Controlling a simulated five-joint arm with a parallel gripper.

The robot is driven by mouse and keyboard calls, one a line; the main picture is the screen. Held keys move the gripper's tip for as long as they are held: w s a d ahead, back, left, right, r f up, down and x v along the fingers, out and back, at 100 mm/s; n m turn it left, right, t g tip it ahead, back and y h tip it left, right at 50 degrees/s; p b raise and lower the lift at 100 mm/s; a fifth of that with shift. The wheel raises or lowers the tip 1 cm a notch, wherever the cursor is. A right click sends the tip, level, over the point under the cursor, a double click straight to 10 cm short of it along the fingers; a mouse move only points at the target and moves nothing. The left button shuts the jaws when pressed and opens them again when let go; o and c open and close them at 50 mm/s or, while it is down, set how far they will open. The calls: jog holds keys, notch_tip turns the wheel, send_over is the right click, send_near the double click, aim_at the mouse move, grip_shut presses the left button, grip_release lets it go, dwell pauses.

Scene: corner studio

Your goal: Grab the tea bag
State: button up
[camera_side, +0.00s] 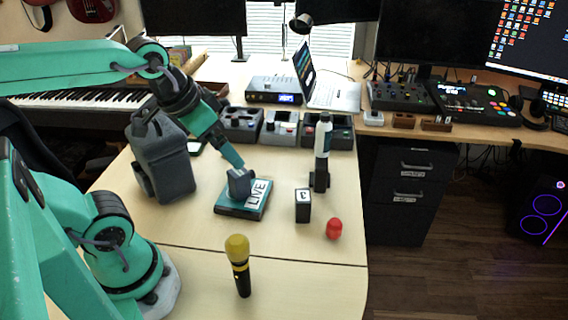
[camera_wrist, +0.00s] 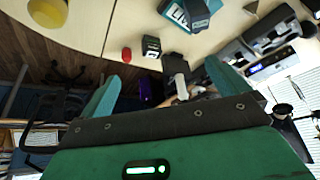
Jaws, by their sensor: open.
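I cannot make out a clear tea bag in either view. My gripper (camera_side: 236,163) reaches down over the desk, its tip close above a small dark grey block (camera_side: 239,183); whether they touch I cannot tell. The block rests on a flat teal and black box marked LIVE (camera_side: 228,210). In the wrist view my gripper (camera_wrist: 163,92) has its two teal fingers spread wide, with nothing held between them. The grey block (camera_wrist: 201,14) and the LIVE box (camera_wrist: 172,12) show at the top of that view, beyond the fingers.
A black block marked 3 (camera_side: 303,206), a red object (camera_side: 334,229) and a white-topped bottle in a dark holder (camera_side: 322,152) stand to the right. A yellow-headed microphone (camera_side: 239,262) stands in front. The desk's front right is clear.

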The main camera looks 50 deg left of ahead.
jog(key=shift+s+d+f, duration=0.25)
jog(key=shift+s+d, duration=0.05)
jog(key=shift+s, duration=0.15)
jog(key=c, duration=1.1)
jog(key=shift+w+n, duration=0.1)
jog(key=shift+n, duration=0.2)
